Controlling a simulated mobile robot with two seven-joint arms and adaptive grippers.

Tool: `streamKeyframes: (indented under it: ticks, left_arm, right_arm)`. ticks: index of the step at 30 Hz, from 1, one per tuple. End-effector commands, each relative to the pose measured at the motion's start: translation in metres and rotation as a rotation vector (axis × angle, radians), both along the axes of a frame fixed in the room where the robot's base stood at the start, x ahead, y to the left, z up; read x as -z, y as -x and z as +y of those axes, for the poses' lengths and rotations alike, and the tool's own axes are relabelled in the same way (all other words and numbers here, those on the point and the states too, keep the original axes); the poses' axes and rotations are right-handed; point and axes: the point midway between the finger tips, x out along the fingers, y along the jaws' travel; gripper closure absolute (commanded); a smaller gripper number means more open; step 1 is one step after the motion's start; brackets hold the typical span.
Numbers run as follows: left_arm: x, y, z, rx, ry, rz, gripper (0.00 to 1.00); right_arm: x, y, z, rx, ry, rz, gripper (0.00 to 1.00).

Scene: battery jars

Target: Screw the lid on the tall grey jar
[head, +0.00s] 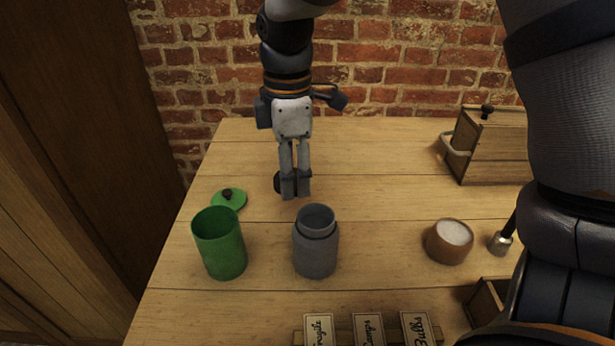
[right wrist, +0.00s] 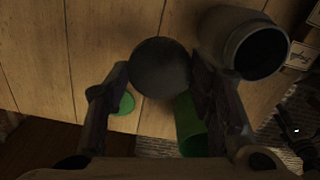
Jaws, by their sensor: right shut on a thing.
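The tall grey jar (head: 316,250) stands upright and open on the table; it also shows at the upper right of the right wrist view (right wrist: 232,45). My right gripper (head: 296,192) points down behind the jar, apart from it. It is shut on a dark grey round lid (right wrist: 160,68), held between its two fingers. In the head view only a dark edge of this lid (head: 278,183) shows beside the fingers. My left gripper is in neither view.
An open green jar (head: 220,248) stands left of the grey jar, with a green lid (head: 229,199) lying behind it. A bowl (head: 449,242), a metal-ended tool (head: 501,242) and a wooden box (head: 488,145) are to the right. Label cards (head: 368,330) stand in front.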

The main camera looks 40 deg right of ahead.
Motion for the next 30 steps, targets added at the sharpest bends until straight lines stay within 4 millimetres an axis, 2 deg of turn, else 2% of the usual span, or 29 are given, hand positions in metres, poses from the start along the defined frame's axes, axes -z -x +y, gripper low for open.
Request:
streamKeyframes:
  ticks: [1,6,12,18,27,28,30]
  left_arm:
    - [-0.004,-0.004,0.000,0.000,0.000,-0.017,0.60]
    - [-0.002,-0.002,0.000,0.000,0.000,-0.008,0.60]
    - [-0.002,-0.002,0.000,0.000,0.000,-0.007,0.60]
    - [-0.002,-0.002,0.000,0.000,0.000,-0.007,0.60]
    - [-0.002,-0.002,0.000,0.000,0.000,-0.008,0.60]
    - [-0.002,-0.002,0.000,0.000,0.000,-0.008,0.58]
    - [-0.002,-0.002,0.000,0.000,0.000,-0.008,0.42]
  right_arm:
    - [-0.008,0.006,0.010,-0.004,0.002,-0.007,0.59]
    - [-0.017,0.019,0.038,-0.003,0.002,0.001,0.59]
    - [-0.028,0.030,0.060,-0.002,0.000,0.003,0.59]
    - [-0.031,0.034,0.069,0.000,0.000,0.004,0.59]
    - [-0.032,0.034,0.069,0.000,0.000,0.004,0.59]
    - [-0.032,0.034,0.069,0.000,0.000,0.004,0.59]
    - [-0.031,0.034,0.069,0.003,0.000,0.004,0.59]
